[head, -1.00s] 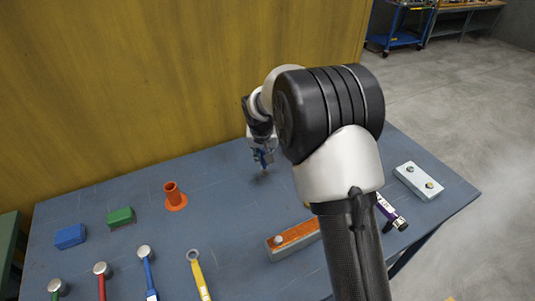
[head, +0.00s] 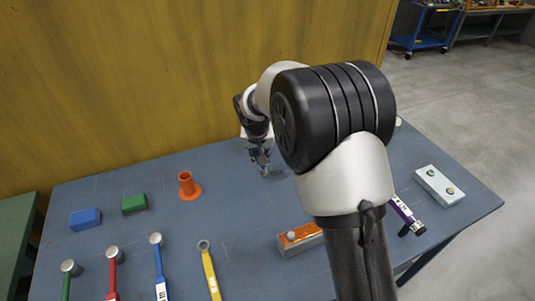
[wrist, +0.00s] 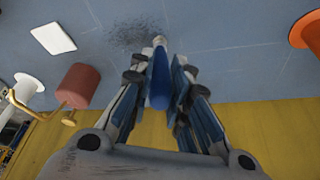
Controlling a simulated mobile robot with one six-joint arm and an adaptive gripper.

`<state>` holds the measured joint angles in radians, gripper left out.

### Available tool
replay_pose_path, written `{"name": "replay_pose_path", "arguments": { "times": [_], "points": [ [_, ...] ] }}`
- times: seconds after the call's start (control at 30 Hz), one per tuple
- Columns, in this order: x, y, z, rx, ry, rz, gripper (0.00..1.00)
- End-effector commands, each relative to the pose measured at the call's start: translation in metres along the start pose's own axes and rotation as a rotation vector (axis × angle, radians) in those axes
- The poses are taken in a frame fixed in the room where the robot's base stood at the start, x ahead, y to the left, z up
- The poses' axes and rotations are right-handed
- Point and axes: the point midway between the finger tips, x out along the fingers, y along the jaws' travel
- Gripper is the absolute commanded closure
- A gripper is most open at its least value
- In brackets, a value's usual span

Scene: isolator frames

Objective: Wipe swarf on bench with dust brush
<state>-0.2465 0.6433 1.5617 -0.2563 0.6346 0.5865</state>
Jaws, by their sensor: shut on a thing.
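My gripper (head: 262,158) is low over the far part of the blue-grey bench (head: 225,225). In the wrist view my gripper (wrist: 160,85) is shut on the blue handle of the dust brush (wrist: 159,80). The brush's pale tip points at the bench top; I cannot tell whether it touches. The swarf (wrist: 135,32) is a patch of dark specks on the bench, just beyond and left of the tip in the wrist view. In the head view my arm hides part of the bench.
An orange flanged cone (head: 188,187) stands left of my gripper. Green (head: 134,204) and blue (head: 86,219) blocks lie farther left. Several hammers and a yellow wrench (head: 209,272) lie in front. A yellow wall (head: 170,80) rises behind. The wrist view shows a white plate (wrist: 52,37) and red cylinder (wrist: 78,85).

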Motion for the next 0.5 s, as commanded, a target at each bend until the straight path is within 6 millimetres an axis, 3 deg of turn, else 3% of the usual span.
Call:
{"name": "replay_pose_path", "arguments": {
  "times": [0.2,0.5],
  "points": [
    [-0.002,-0.013,0.007,0.0,0.0,0.0,1.0],
    [-0.005,-0.007,0.017,0.001,0.0,0.0,1.0]
  ]
}}
